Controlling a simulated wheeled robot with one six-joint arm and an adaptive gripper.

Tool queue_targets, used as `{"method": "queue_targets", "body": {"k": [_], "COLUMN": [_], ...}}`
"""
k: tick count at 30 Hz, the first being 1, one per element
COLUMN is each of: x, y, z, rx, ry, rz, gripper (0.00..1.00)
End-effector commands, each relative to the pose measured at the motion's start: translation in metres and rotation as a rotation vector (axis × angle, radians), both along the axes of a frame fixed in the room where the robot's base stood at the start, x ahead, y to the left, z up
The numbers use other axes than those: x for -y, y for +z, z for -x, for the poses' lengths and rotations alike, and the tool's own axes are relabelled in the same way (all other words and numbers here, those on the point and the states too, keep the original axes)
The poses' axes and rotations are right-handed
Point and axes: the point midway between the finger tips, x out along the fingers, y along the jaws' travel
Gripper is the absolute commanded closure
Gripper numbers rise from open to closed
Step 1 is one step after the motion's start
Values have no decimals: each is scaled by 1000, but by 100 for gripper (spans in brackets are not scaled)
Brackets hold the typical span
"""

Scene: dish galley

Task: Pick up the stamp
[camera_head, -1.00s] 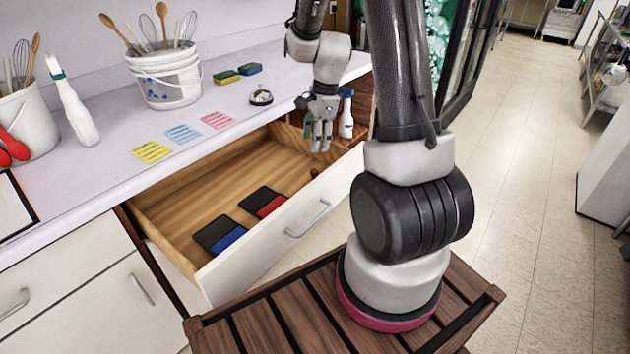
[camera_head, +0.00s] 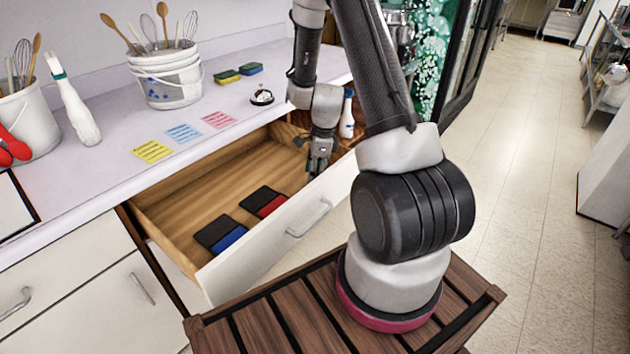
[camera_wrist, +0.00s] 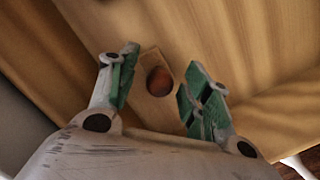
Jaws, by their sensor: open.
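The stamp (camera_wrist: 158,80) shows in the wrist view as a round reddish-brown knob on a rectangular wooden base. It stands on the wooden drawer floor (camera_head: 190,205). My gripper (camera_wrist: 163,62) is open, with one green-padded finger on each side of the stamp and a visible gap to each. In the head view my gripper (camera_head: 318,168) is lowered into the right end of the open drawer and hides the stamp. Whether the fingers reach down to the knob's height is hard to tell.
A blue-and-black pad (camera_head: 221,234) and a red-and-black pad (camera_head: 264,202) lie in the drawer, left of my gripper. The drawer front (camera_head: 270,247) stands close to my gripper. A spray bottle (camera_head: 347,115) and a bell (camera_head: 261,97) are nearby.

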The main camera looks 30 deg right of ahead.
Motion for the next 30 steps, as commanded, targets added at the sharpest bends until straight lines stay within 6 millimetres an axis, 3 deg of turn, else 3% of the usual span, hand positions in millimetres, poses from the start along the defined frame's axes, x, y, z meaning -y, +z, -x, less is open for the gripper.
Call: {"method": "queue_targets", "body": {"k": [2,10,20,23,30], "x": [0,0,0,0,0], "y": [0,0,3,15,66], "z": [0,0,0,-1,-1], "rx": [0,0,1,2,4], "ry": [0,0,1,2,1], "rz": [0,0,0,0,1], "gripper": [51,100,100,100,100]}}
